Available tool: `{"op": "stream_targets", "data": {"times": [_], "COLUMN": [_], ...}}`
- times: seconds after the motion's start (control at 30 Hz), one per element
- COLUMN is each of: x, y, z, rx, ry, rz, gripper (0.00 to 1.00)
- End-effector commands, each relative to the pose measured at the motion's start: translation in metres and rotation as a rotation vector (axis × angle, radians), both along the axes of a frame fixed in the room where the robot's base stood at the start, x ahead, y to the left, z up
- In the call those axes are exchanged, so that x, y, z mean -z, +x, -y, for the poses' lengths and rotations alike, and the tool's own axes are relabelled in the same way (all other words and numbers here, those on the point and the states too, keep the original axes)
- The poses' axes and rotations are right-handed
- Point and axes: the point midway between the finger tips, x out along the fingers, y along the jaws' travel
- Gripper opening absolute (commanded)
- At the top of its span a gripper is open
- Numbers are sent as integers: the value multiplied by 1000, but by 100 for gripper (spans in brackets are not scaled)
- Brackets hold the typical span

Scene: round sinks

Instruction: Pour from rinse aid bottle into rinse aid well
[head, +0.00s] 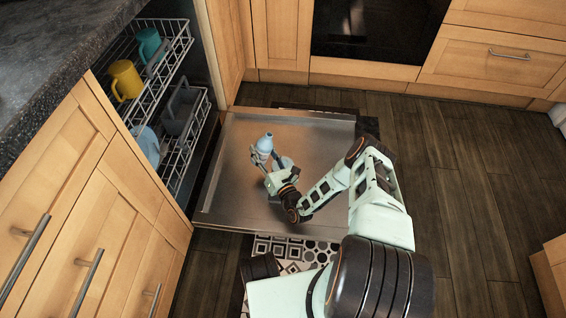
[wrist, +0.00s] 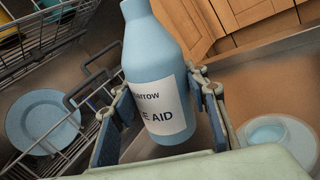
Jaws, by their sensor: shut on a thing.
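The rinse aid bottle (head: 264,145) is pale blue with a white label, part of which reads "E AID". It also shows large in the wrist view (wrist: 158,60), its top cut off by the frame edge. My gripper (head: 265,156) is shut on it, one finger on each side in the wrist view (wrist: 161,115). The bottle looks close to upright, above the open dishwasher door (head: 232,180). A pale round raised piece on the door, apparently the rinse aid well (wrist: 281,136), is right of the bottle.
Left are pulled-out dishwasher racks (head: 184,145) with a yellow mug (head: 126,79), a teal mug (head: 149,43) and a blue plate (wrist: 43,121). Wooden cabinets (head: 60,190) flank the left. A patterned mat (head: 290,250) lies before the door. The floor at right is clear.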

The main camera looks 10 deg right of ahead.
Motion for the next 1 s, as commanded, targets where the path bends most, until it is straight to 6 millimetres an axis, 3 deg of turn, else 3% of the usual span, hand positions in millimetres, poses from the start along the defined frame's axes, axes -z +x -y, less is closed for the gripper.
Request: {"op": "stream_targets", "data": {"times": [0.2, 0.5, 1.0], "x": [1, 18, 20], "y": [0, 0, 0], "z": [-3, -6, -6], "rx": [0, 1, 0], "ry": [-160, -316, -341], "rz": [9, 18, 20], "gripper": [10, 10, 10]}}
